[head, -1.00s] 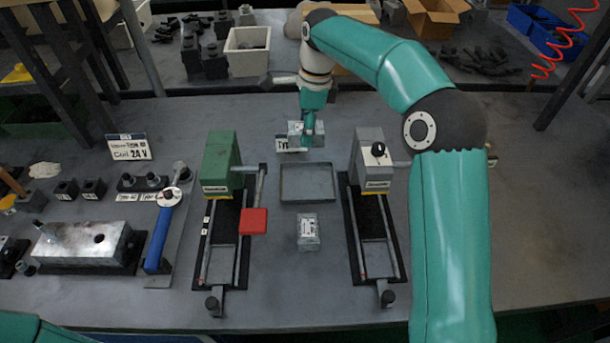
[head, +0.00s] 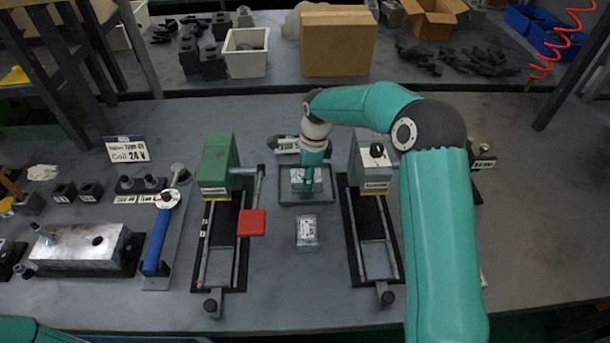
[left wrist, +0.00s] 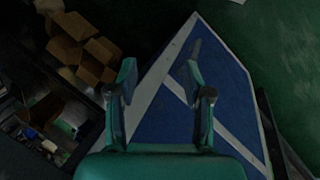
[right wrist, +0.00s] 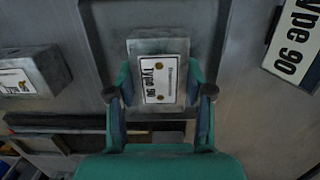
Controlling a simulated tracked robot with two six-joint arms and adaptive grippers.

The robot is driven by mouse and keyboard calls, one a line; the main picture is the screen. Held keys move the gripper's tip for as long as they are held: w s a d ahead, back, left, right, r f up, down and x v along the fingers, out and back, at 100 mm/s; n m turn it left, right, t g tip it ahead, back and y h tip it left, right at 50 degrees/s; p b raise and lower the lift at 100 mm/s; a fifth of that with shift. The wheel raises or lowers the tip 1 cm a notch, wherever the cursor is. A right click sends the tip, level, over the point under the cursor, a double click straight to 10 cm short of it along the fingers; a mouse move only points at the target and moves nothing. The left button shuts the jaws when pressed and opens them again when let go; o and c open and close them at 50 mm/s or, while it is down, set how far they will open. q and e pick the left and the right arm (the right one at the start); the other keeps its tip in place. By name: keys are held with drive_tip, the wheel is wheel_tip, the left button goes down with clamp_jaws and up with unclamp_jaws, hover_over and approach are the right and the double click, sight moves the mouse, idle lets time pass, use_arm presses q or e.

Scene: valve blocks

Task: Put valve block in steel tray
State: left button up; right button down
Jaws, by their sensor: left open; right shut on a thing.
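My right gripper (head: 307,186) is shut on a grey valve block (right wrist: 158,48) with a white "Type 90" label. It holds the block over the steel tray (head: 289,200), within the tray's outline. I cannot tell whether the block touches the tray floor. The tray's rim (right wrist: 93,45) also shows in the right wrist view. A second labelled block (head: 307,231) lies on the bench in front of the tray and shows at the left of the right wrist view (right wrist: 35,75). My left gripper (left wrist: 160,76) is open and empty, away from the bench objects.
A green-headed fixture (head: 217,170) with a red pad (head: 251,223) stands left of the tray. A grey-headed fixture (head: 374,165) stands right of it. A label plate (head: 285,144) lies behind the tray. The bench front below the second block is clear.

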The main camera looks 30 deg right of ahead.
drive_tip(key=shift+c, duration=2.2)
unclamp_jaws()
wheel_tip(320, 180, up, 12)
drive_tip(key=d, duration=0.1)
drive_tip(key=shift+s+d, duration=0.15)
drive_tip(key=shift+s, duration=0.2)
